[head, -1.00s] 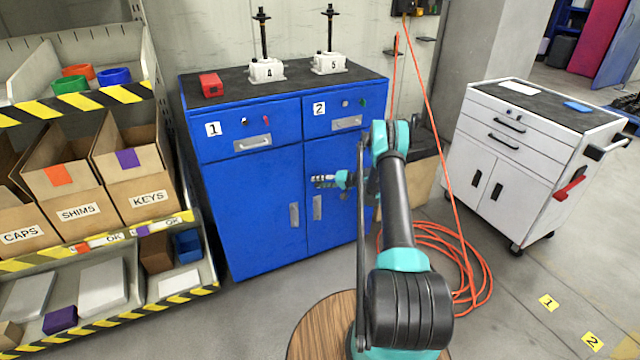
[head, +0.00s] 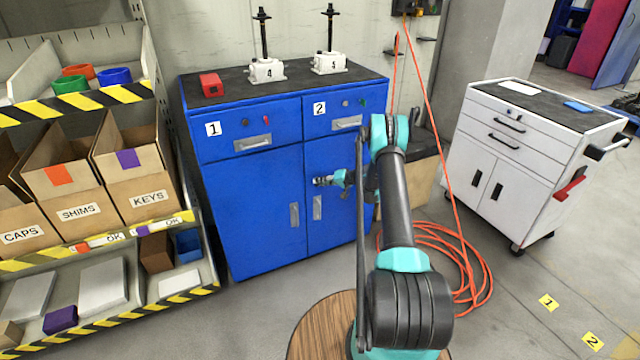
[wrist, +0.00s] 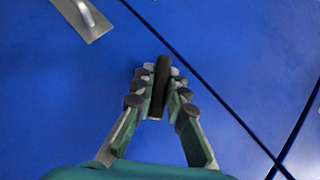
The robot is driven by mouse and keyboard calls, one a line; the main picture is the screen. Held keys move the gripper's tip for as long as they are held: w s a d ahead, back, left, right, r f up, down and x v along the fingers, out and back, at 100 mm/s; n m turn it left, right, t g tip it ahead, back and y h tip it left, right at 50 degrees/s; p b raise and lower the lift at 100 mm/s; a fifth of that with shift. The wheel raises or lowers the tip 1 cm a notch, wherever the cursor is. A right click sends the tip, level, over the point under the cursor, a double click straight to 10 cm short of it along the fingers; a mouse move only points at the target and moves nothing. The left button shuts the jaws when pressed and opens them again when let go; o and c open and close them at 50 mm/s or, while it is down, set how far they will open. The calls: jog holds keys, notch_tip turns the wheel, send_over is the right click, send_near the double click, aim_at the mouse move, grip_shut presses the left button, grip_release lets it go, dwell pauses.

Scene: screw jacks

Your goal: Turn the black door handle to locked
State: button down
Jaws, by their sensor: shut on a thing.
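The black door handle (wrist: 161,82) is a short dark bar in front of the blue cabinet's face. In the wrist view it stands upright in the picture, at a slant to the door seam beside it. My gripper (wrist: 160,92) has its two fingers shut on the handle, one on each side. In the head view my gripper (head: 320,181) is at the blue cabinet's right door (head: 338,220), above the grey pulls. The handle cannot be made out there.
Grey door pulls (head: 294,215) sit below my gripper. Two white screw jacks (head: 266,70) and a red box (head: 211,85) stand on the cabinet. A shelf of bins (head: 75,215) is at left. An orange hose (head: 440,250) and a white cart (head: 510,170) are at right.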

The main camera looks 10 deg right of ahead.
jog(key=n+h, duration=0.1)
jog(key=h, duration=0.1)
jog(key=n+h, duration=0.1)
jog(key=h, duration=0.1)
jog(key=shift+n+t+h, duration=0.3)
jog(key=shift+n+h, duration=0.1)
jog(key=n+t+h, duration=0.1)
jog(key=h, duration=0.2)
jog(key=shift+n, duration=0.3)
jog(key=shift+d+h, duration=0.1)
jog(key=shift+h, duration=0.2)
jog(key=c, duration=1.5)
grip_release()
jog(key=shift+c, duration=0.2)
jog(key=v, duration=1.2)
